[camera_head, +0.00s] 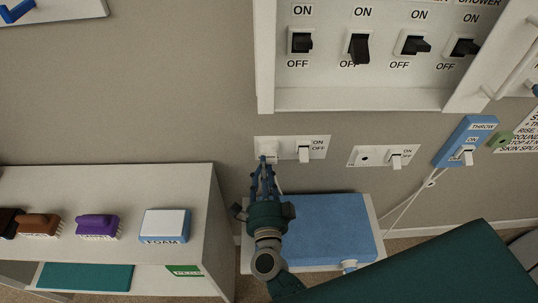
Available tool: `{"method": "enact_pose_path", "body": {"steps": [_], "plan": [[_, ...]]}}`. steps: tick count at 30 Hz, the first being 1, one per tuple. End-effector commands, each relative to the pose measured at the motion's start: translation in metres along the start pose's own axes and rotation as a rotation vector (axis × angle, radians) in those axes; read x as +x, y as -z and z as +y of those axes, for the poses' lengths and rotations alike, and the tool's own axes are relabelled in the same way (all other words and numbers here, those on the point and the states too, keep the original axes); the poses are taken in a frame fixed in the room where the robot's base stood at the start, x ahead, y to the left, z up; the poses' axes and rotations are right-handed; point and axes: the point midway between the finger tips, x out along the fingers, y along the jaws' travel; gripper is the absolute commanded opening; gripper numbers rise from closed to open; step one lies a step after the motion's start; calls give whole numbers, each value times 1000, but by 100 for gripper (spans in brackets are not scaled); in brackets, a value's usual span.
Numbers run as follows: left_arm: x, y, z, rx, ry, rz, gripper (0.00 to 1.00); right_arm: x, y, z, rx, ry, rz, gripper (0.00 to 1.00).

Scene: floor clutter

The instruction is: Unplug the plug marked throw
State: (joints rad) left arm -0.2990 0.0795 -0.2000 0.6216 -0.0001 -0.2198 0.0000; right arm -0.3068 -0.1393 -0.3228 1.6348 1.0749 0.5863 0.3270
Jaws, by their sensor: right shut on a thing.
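A white plug (268,147) sits at the left end of a white wall socket panel (291,149) with an ON/OFF switch. My right gripper (266,161) comes up from below and is shut on the lower part of the plug, its fingers hiding that part. I cannot read any marking on the plug. The word THROW shows on a blue block (467,141) on the wall at the right, which has a white switch on it. My left gripper is not in view.
A second socket panel (383,156) is to the right, its left outlet empty. A white cabinet (360,98) with several black switches is above. A blue-topped box (322,229) stands below. A white shelf (110,190) with brushes is at the left. White cords (408,205) hang at the right.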

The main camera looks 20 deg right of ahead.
Motion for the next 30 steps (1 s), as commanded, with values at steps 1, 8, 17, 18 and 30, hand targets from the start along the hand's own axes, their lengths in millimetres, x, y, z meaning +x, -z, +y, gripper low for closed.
{"method": "enact_pose_path", "body": {"steps": [1, 8, 17, 18, 30], "plan": [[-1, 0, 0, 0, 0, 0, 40, 4, 18, -8, -7, 22, 43, 0], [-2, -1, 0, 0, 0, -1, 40, -6, 18, -7, -7, 19, 44, 0], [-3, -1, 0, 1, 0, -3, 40, -21, 17, -6, -6, 17, 43, 0], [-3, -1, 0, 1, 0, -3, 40, -23, 17, -6, -5, 16, 43, 0], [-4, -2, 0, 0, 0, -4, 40, -36, 12, -4, -3, 12, 35, 0]]}}
